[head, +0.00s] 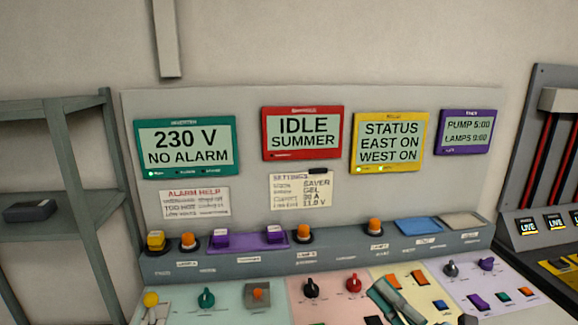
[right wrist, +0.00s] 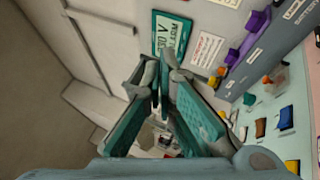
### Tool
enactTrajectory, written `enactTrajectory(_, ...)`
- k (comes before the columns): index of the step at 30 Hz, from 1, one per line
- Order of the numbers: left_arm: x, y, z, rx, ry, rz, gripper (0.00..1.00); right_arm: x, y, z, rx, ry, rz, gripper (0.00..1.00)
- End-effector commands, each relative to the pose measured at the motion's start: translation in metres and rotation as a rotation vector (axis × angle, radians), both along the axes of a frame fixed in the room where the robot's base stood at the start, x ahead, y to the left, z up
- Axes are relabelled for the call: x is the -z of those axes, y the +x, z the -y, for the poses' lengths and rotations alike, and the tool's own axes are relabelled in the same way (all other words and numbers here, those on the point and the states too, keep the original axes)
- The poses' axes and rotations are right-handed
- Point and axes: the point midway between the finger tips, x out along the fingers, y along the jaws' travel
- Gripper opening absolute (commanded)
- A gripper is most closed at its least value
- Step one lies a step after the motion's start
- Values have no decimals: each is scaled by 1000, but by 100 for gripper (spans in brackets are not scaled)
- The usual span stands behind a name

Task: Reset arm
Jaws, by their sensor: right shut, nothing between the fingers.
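My right gripper (head: 382,290) shows at the bottom edge of the head view, in front of the sloped control panel (head: 335,290), near its peach section. Its grey and teal fingers are shut with nothing between them. In the right wrist view its fingertips (right wrist: 162,82) come together, with the teal display beyond them. Most of the right arm is out of the head view. My left gripper is in neither view.
A teal display (head: 186,147), red display (head: 302,133), yellow display (head: 389,141) and purple display (head: 466,132) hang on the backboard. Knobs and switches cover the panel, including a red knob (head: 353,285). A grey shelf (head: 70,220) stands left; a black rack (head: 543,150) stands right.

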Motion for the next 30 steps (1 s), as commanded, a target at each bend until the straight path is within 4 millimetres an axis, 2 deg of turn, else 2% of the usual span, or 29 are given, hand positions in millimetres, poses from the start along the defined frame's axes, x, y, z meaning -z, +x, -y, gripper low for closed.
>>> enactTrajectory(2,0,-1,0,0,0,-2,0,-10,-2,34,125,270,-39,0)
enactTrajectory(4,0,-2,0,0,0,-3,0,5,-5,84,303,570,-144,0)
enactTrajectory(5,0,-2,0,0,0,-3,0,23,-8,107,394,703,-217,0)
enactTrajectory(6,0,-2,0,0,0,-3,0,55,-16,132,517,856,-332,0)
enactTrajectory(7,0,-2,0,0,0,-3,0,83,-25,146,603,951,-425,0)
enactTrajectory(9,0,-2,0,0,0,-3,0,144,-51,159,774,1110,-639,0)
enactTrajectory(12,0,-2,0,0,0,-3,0,211,-94,154,951,1231,-915,0)
enactTrajectory(15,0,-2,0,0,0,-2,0,258,-139,136,1078,1284,-1160,0)
enactTrajectory(18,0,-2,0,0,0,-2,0,289,-185,113,1175,1294,-1387,0)
enactTrajectory(22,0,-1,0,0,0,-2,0,313,-243,80,1266,1267,-1667,0)
enactTrajectory(23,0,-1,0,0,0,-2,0,326,-244,79,1280,1261,-1687,0)
enactTrajectory(27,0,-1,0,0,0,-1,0,397,-235,88,1319,1257,-1699,0)
enactTrajectory(29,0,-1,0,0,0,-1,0,429,-237,91,1334,1256,-1707,0)
enactTrajectory(30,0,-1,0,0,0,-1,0,451,-240,93,1345,1254,-1713,0)
